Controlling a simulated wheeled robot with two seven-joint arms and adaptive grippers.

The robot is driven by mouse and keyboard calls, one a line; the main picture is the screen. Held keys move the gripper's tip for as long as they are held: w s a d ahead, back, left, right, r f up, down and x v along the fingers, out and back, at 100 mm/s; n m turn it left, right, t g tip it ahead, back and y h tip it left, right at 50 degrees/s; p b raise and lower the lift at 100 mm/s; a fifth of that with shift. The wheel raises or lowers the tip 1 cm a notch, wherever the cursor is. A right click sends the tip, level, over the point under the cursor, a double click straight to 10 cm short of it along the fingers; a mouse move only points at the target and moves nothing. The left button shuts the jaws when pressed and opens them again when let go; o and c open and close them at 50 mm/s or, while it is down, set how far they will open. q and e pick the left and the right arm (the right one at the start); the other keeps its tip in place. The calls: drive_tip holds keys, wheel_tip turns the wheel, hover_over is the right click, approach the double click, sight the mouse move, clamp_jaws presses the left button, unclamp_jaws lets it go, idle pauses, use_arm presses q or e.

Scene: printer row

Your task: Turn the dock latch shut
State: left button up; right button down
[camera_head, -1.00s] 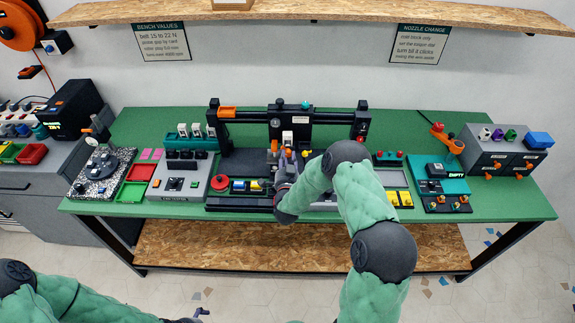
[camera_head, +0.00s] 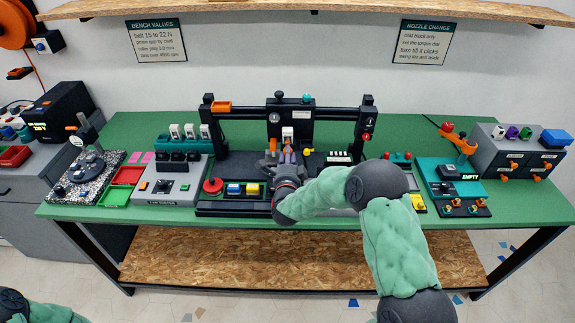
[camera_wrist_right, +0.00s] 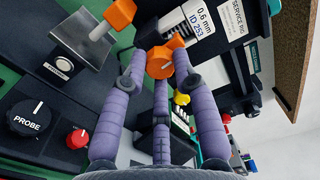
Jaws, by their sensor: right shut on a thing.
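An orange knob with a white mark (camera_wrist_right: 159,62), which looks like the dock latch, sits beside a dark block with a white "0.6 mm ID 253" label (camera_wrist_right: 203,17) in the right wrist view. My right gripper (camera_wrist_right: 163,75) is shut on this knob with its purple fingers around it. In the head view, my right gripper (camera_head: 286,157) reaches in at the middle of the black rig (camera_head: 225,160), below the white label. The gripper and forearm hide most of the knob there. My left gripper is out of view.
A second orange handle (camera_wrist_right: 114,18) stands close by on a metal plate. A red knob (camera_wrist_right: 77,139), a black PROBE dial (camera_wrist_right: 30,118) and a yellow knob (camera_wrist_right: 182,99) are near the fingers. The gantry bar (camera_head: 345,113) spans behind. Bare green bench (camera_head: 520,205) shows at the right front.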

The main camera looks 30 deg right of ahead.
drive_tip(key=shift+r+m+b, duration=0.1)
drive_tip(key=shift+m+b, duration=0.7)
drive_tip(key=shift+b, duration=0.1)
drive_tip(key=c, duration=1)
unclamp_jaws()
drive_tip(key=shift+o, duration=0.2)
drive_tip(key=shift+s, duration=0.1)
drive_tip(key=v, duration=1.1)
drive_tip(key=shift+s+a, duration=0.15)
drive_tip(key=shift+s, duration=0.2)
